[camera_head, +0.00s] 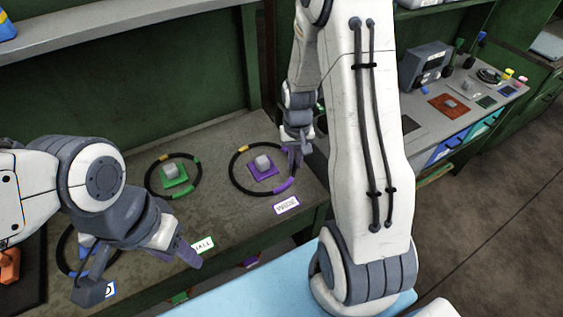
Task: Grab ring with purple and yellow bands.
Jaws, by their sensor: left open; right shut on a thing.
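The black ring with purple and yellow bands (284,187) lies around a purple base with a grey block (263,165) on the workbench. My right gripper (295,155) reaches down at the ring's right side and is shut on its rim; the fingers hide a small part of it. The ring looks flat, at or very near the bench top. My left gripper (141,272) is open and empty at the front left, above a ring with blue parts (62,252), which it partly hides.
A black ring with green and yellow bands (147,183) lies around a green base with a grey block (174,175). A purple-lettered label (286,206) and a green-lettered label (203,245) sit at the bench's front edge. Another bench with a grey device (425,66) stands at right.

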